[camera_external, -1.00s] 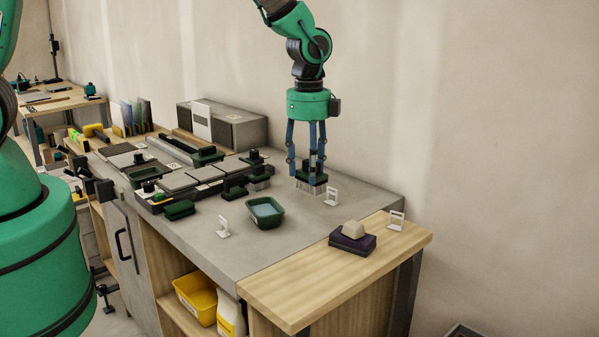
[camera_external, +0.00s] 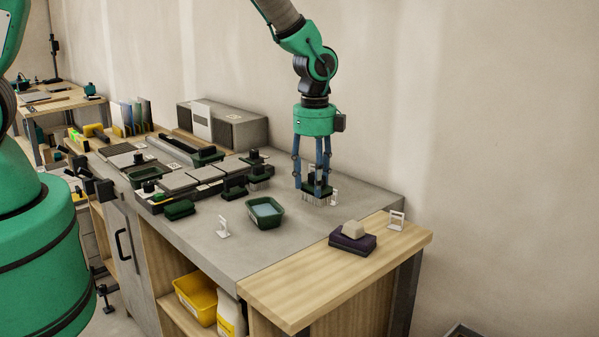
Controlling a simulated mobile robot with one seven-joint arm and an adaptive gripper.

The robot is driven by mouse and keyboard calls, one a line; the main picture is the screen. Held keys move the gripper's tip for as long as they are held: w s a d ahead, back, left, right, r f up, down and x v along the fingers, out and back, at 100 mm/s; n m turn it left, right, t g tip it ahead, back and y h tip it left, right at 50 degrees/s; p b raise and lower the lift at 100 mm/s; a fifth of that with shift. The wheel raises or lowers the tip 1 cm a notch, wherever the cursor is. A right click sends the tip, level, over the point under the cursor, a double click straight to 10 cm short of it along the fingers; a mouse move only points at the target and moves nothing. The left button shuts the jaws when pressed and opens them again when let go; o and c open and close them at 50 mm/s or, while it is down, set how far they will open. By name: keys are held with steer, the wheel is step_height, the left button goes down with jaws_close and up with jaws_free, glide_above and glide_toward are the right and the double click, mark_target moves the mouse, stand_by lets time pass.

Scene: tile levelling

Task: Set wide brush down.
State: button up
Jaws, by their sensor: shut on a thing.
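My gripper (camera_external: 317,187) points down over the right part of the grey worktop (camera_external: 240,245). Its blue fingers are shut on the wide brush (camera_external: 313,198), which has a dark green body and pale bristles facing down. The brush is upright. Its bristle tips are at or very close to the worktop; I cannot tell whether they touch. The fingers partly hide the brush's upper part.
A white stand (camera_external: 334,197) is close at the brush's right, partly hidden. A green tray (camera_external: 265,212) of water and another white stand (camera_external: 223,229) are to the left. A purple block with a beige piece (camera_external: 352,237) sits on the wooden end. Bare worktop lies in front of the brush.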

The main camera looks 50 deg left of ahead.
mark_target(314, 201)
steer(key=shift+f, duration=1.05)
steer(key=shift+f, duration=0.1)
steer(key=shift+f, duration=1.75)
steer(key=shift+f, duration=0.2)
steer(key=o, duration=1.4)
steer(key=shift+o, duration=0.2)
steer(key=shift+r, duration=0.1)
step_height(314, 201, up, 12)
steer(key=shift+r, duration=0.1)
